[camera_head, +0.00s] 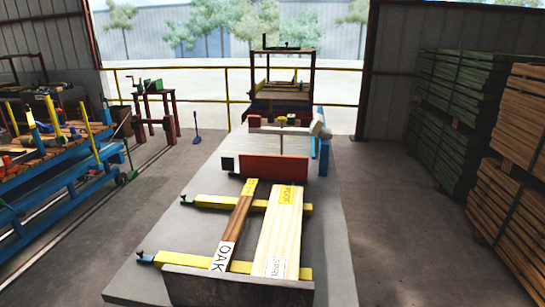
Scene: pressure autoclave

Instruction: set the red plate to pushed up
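The red plate (272,168) is a wide, dark red panel in the middle of the view. It faces me across the front of a machine (283,131) with a pale crossbar, on a long grey slab. The plate's lower edge is close to the far ends of two boards. From this single view I cannot tell whether the plate is up or down. Neither of my grippers shows in the view.
A brown board marked OAK (238,225) and a pale board (281,230) lie across yellow rails (205,202) on the grey slab (335,250). A blue-framed bench (65,180) stands left. Timber stacks (455,85) stand right.

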